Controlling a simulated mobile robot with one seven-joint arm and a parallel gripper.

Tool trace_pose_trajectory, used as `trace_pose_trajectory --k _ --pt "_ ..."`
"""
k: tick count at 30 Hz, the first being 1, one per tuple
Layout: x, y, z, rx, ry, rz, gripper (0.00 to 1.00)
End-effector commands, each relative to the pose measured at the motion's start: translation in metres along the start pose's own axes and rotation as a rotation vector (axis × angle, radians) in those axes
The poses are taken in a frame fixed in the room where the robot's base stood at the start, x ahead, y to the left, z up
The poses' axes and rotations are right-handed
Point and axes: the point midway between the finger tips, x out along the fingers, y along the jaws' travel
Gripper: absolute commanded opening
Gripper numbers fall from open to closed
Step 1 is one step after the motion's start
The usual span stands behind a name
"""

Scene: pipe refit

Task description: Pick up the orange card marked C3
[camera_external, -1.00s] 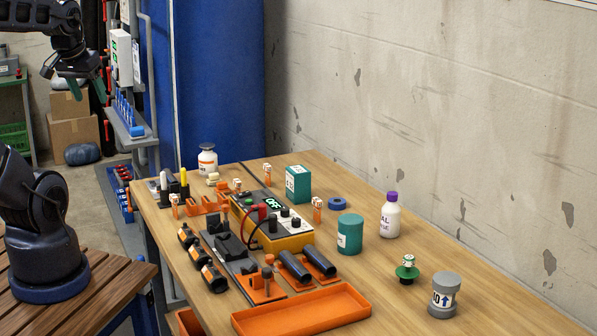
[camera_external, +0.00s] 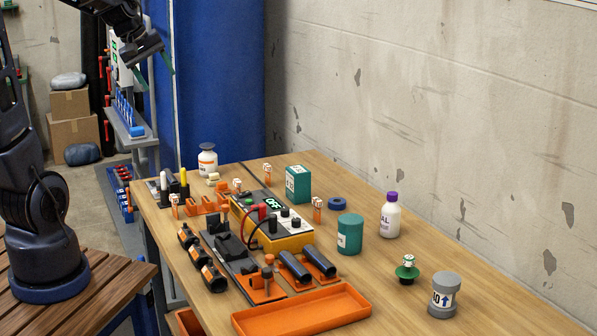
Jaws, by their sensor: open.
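Several small upright orange pieces with white marked tops stand on the wooden table: one at the left (camera_external: 175,201), one behind the meter (camera_external: 237,186), one farther back (camera_external: 267,171) and one right of the meter (camera_external: 317,206). Their marks are too small to read, so I cannot tell which, if any, is the orange card C3. My gripper (camera_external: 156,64) is open and empty, high at the upper left, in front of the blue panel and well apart from the table things.
A yellow meter reading OFF (camera_external: 295,243) stands mid-table among black parts. An orange tray (camera_external: 302,311) lies at the front. A teal box (camera_external: 298,184), teal cylinder (camera_external: 350,235), white bottle (camera_external: 390,218) and grey jar (camera_external: 445,296) stand to the right. The table's far right is clear.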

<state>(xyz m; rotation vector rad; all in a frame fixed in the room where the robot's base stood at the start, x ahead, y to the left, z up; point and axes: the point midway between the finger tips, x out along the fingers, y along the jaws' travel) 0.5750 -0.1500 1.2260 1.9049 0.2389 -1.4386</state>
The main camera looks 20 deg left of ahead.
Motion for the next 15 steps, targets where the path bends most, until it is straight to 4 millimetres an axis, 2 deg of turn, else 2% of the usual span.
trace_pose_trajectory --k 6,15 --pt "0.046 0.040 -0.032 -0.233 -0.043 0.035 0.62" --pt "0.119 0.086 -0.072 -0.564 -0.092 0.067 0.62"
